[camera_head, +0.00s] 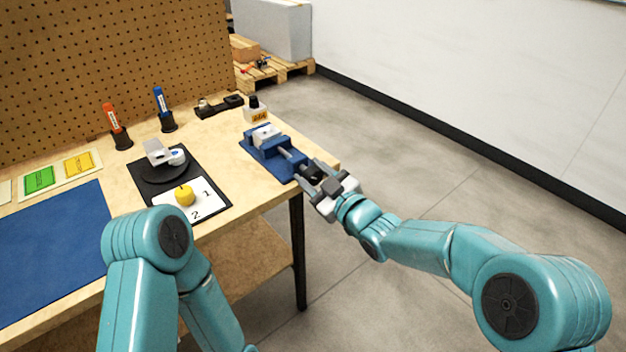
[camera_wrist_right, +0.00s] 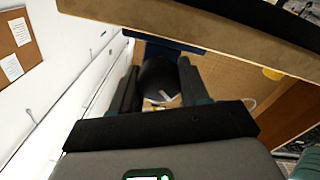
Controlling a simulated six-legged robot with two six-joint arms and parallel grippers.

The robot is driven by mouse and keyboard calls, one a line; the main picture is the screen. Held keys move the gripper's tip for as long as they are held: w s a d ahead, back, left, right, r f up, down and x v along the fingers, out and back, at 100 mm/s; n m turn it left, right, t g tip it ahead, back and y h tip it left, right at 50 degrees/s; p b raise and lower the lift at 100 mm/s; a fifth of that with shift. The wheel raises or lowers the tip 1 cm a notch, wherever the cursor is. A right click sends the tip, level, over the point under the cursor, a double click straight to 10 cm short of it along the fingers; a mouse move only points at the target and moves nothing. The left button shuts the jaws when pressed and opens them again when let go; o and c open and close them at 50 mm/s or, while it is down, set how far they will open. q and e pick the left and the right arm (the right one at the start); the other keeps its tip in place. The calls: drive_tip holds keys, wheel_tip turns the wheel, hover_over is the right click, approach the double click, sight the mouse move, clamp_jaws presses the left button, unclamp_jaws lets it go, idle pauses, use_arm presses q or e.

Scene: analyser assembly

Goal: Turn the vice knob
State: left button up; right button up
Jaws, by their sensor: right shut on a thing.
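The blue vice (camera_head: 270,150) stands on a blue mat at the right end of the table. Its dark round knob (camera_head: 313,174) sticks out toward the table's right edge. My right gripper (camera_head: 316,178) is at the knob, with its fingers on either side of it. In the right wrist view the black knob (camera_wrist_right: 158,80) sits between the two dark fingers of the right gripper (camera_wrist_right: 157,92), which is shut on it. The left arm shows at the bottom of the head view, but its gripper is out of view.
A yellow knob-like piece (camera_head: 185,195) lies on a white card marked 1 and 2. A grey device (camera_head: 165,153) stands on a dark round base. A small bottle (camera_head: 255,110) is behind the vice. Orange (camera_head: 112,118) and blue (camera_head: 161,100) markers stand upright. Floor right of the table is clear.

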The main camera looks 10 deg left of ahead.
idle(0.3)
drive_tip(key=o, duration=1)
drive_tip(key=v, duration=1.6)
drive_tip(key=shift+s+d+p, duration=0.1)
drive_tip(key=shift+s+p, duration=0.05)
drive_tip(key=shift+p, duration=0.15)
